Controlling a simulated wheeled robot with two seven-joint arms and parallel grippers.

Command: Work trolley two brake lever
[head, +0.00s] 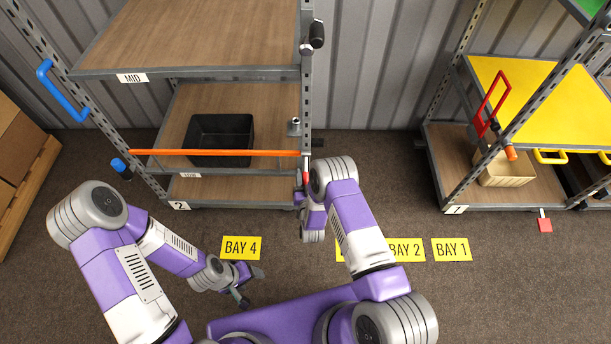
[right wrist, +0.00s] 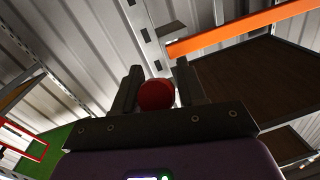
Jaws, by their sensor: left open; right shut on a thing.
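Trolley two (head: 179,206), marked with a 2 tag, stands at the left with wooden shelves and a grey frame. A red part, apparently its brake lever (head: 306,177), shows at its right front post. In the right wrist view a round red end (right wrist: 156,94) sits between my fingers. My right gripper (right wrist: 158,90) is shut on it, beside the post; in the head view my arm mostly hides this gripper. My left gripper (head: 250,287) is open and empty, low over the floor near the BAY 4 label.
An orange bar (head: 220,153) crosses trolley two's front, with a black bin (head: 220,138) behind it. A blue handle (head: 60,92) juts out at its left. Trolley one (head: 455,210), with a red pedal (head: 545,224), stands at the right. Open floor lies between the trolleys.

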